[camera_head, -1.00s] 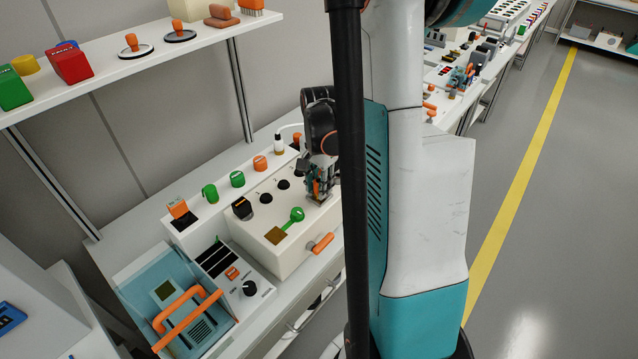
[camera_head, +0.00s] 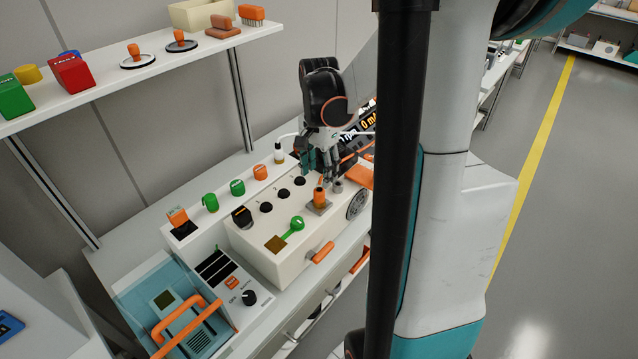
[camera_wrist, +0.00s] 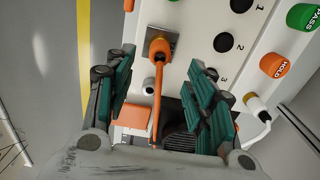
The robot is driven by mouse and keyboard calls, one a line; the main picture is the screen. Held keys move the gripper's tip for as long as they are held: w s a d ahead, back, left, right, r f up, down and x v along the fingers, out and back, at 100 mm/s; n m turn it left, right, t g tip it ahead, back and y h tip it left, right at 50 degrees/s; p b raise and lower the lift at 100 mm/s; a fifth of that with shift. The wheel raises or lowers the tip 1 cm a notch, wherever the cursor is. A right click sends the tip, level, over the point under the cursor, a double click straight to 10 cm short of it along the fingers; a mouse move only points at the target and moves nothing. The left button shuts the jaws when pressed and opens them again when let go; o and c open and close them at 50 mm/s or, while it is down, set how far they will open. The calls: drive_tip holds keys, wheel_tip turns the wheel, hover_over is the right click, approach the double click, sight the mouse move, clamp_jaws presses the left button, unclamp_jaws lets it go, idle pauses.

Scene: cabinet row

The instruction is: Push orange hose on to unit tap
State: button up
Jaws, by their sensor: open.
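The orange hose (camera_wrist: 158,95) runs down the middle of the wrist view, its thick end at a square metal plate (camera_wrist: 168,33). In the head view an orange upright end (camera_head: 320,194) stands on that plate, on top of the cream unit (camera_head: 262,222). The unit tap is not distinct; the hose end appears to cover it. My gripper (camera_wrist: 161,60) is open, with its teal fingers on either side of the hose and apart from it. In the head view my gripper (camera_head: 325,172) is just behind and above the hose end.
A short grey stub (camera_head: 338,186) stands beside the plate. Black numbered sockets (camera_head: 283,194) and coloured knobs (camera_head: 237,187) line the unit. A meter (camera_head: 368,122) stands behind my gripper. A shelf (camera_head: 150,68) is at upper left.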

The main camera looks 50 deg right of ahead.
drive_tip(key=shift+r, duration=1.85)
drive_tip(key=shift+a, duration=0.1)
drive_tip(key=w+a+r+n+t+p, duration=0.1)
drive_tip(key=a+r+n, duration=0.15)
drive_tip(key=a, duration=0.35)
drive_tip(key=w+a+r+n, duration=0.1)
drive_tip(key=a+r, duration=0.3)
drive_tip(key=a, duration=0.3)
drive_tip(key=w+a+r+n+t+p, duration=0.1)
drive_tip(key=a+r+n, duration=0.15)
drive_tip(key=a, duration=0.35)
drive_tip(key=s+a+f+n+t+b, duration=0.2)
drive_tip(key=s+a+n+t, duration=0.3)
drive_tip(key=s+n, duration=0.5)
drive_tip(key=shift+s+a+f+n, duration=0.2)
drive_tip(key=shift+a+f+n, duration=0.35)
drive_tip(key=shift+a, duration=0.8)
